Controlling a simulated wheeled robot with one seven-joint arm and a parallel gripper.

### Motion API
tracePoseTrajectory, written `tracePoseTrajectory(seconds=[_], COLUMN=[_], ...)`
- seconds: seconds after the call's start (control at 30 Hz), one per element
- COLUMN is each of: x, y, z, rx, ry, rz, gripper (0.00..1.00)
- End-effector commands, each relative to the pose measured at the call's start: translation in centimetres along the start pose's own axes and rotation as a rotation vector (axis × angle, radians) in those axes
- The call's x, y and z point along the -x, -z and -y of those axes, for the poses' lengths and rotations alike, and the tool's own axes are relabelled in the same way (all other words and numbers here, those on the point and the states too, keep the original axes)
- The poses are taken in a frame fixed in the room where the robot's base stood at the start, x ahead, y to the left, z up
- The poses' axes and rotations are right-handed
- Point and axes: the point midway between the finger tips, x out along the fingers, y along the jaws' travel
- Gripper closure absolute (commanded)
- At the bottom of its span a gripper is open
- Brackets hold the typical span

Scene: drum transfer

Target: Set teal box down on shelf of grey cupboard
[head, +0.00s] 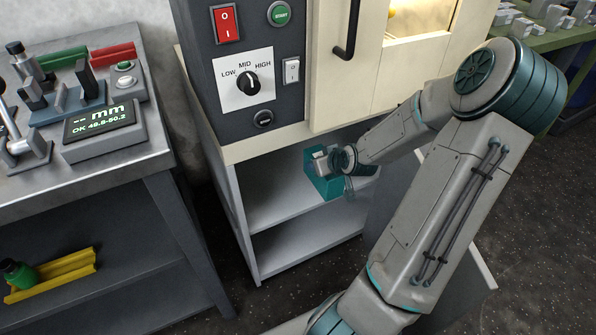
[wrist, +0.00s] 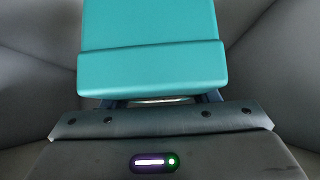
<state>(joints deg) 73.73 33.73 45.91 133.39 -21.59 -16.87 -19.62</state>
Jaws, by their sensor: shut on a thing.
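The teal box (head: 327,188) is inside the open grey cupboard (head: 242,225), over its upper shelf (head: 275,200). My gripper (head: 322,160) is shut on the box and reaches in from the right. In the wrist view the teal box (wrist: 150,68) fills the upper middle, straight ahead of my gripper (wrist: 155,101). The fingers are mostly hidden under the box's near edge. The box's underside is hidden, so I cannot tell whether it touches the shelf.
The machine with a control panel (head: 245,85) sits on top of the cupboard, close above my forearm. A lower shelf (head: 300,240) is empty. The upper shelf is bare left of the box. A metal workbench (head: 120,165) with gauges stands at the left.

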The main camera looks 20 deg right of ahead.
Motion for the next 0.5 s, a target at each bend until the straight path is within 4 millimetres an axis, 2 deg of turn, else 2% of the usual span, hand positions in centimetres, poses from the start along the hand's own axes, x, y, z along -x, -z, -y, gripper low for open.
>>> tracePoseTrajectory(seconds=[0.03,0.3,0.5], x=[-1.5,-7.8,-11.2], y=[0.0,1.4,2.3], z=[0.6,1.8,1.8], rx=[0.008,0.016,0.013], ry=[0.008,0.016,0.012], rz=[-0.002,-0.003,-0.002], gripper=[0.82,0.82,0.82])
